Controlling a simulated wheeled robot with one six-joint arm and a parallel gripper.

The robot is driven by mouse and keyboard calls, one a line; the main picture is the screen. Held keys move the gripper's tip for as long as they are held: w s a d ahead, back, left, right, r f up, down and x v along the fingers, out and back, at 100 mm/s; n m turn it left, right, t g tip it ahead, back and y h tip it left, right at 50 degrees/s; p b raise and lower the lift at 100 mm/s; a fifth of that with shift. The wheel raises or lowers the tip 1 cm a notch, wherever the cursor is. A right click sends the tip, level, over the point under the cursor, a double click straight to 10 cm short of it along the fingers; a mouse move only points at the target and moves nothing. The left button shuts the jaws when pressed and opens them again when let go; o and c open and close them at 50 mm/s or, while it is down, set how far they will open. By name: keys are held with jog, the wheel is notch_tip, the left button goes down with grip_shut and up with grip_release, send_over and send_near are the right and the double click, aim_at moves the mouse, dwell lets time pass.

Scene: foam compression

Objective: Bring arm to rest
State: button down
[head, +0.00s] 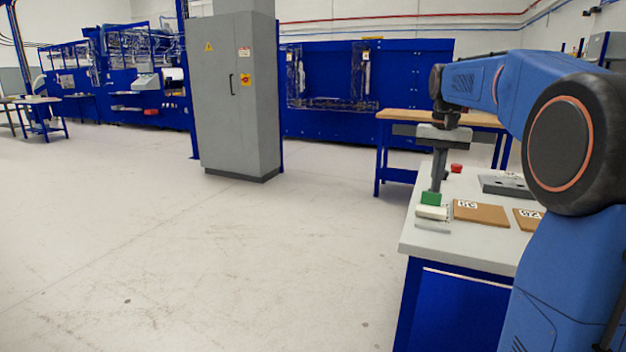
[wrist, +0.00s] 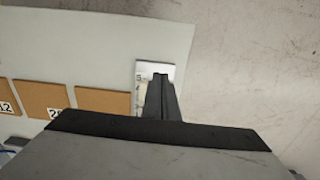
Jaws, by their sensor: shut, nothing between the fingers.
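My gripper (head: 437,188) is shut and empty, pointing straight down over the left end of the grey-white worktable (head: 422,242). In the head view its tips end at a small green block (head: 431,198); I cannot tell whether they touch it. A white block (head: 432,212) shows just below the green one. In the wrist view the shut fingers (wrist: 161,80) are in front of a white piece with dark marks (wrist: 153,67), partly hiding it. The green block does not show there.
Brown boards with printed labels (head: 481,212) lie right of the gripper. A grey fixture (head: 507,187) and a small red object (head: 456,168) are farther back on the table. A wooden-topped bench (head: 400,115) and grey cabinet (head: 238,100) stand behind. The floor at left is clear.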

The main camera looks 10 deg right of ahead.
jog(key=s+a+f+n+t, duration=0.1)
jog(key=s+a+f, duration=0.4)
jog(key=s, duration=0.5)
jog(key=s+a+f+n+t, duration=0.2)
jog(key=s+a+f, duration=0.4)
jog(key=s, duration=0.4)
jog(key=s+a+f+n+t, duration=0.1)
jog(key=s+a+f+n, duration=0.3)
jog(key=s, duration=0.7)
notch_tip(320, 180, down, 4)
jog(key=shift+a+f+t, duration=0.1)
jog(key=shift+a+t, duration=0.3)
jog(key=shift+a, duration=0.65)
